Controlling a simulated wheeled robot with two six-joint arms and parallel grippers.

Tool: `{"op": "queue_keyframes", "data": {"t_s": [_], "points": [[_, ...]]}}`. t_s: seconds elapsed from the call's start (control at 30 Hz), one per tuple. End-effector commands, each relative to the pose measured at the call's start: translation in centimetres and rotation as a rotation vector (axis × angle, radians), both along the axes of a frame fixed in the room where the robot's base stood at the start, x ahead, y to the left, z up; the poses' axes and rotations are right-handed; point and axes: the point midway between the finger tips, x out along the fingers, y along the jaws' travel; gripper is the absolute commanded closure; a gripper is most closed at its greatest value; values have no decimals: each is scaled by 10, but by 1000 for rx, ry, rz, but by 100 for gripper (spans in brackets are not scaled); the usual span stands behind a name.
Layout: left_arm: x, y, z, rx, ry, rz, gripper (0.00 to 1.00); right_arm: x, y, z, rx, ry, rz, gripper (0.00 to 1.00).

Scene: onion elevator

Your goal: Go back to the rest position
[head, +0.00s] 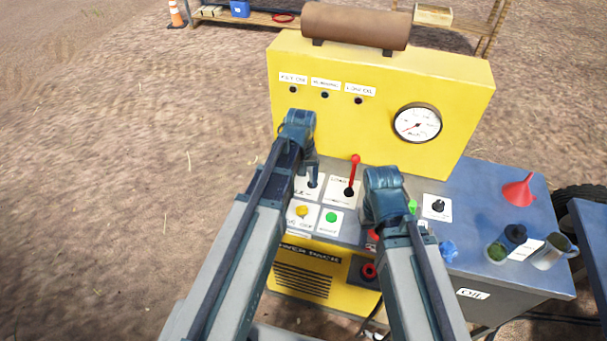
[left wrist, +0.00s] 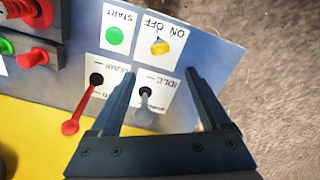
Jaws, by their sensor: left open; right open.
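My left gripper (head: 313,172) points down over the control panel (head: 400,190) of a yellow machine. In the left wrist view the left gripper (left wrist: 160,88) has its two fingers apart, with a grey lever (left wrist: 145,108) marked IDLE showing between them; contact cannot be told. A red lever (head: 354,172) stands upright just right of the left gripper; it also shows in the left wrist view (left wrist: 72,125). My right gripper (head: 392,208) is low over the right part of the panel, its fingers mostly hidden by its own wrist.
A yellow knob (head: 302,211) and a green start button (head: 331,217) lie between the arms. The yellow housing (head: 375,80) with a gauge (head: 417,123) rises behind. A red funnel (head: 519,190), a jar (head: 497,250) and a metal mug (head: 551,252) stand right. Bare ground lies left.

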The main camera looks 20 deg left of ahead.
Motion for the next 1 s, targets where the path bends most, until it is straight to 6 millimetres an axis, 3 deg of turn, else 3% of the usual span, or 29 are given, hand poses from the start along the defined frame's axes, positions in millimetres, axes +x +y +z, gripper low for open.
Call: {"op": "queue_keyframes", "data": {"t_s": [0.27,0.5,0.7,1.0], "points": [[-8,-7,-2,3,2,-31,20,0,0,-2,0,0,0,50],[-86,-72,-14,53,34,-403,20,0,0,-14,0,0,-1,50],[-133,-101,-19,89,55,-650,20,0,0,-20,0,0,-1,50],[-141,-106,-18,97,63,-708,20,0,0,-20,0,0,-1,50]]}}
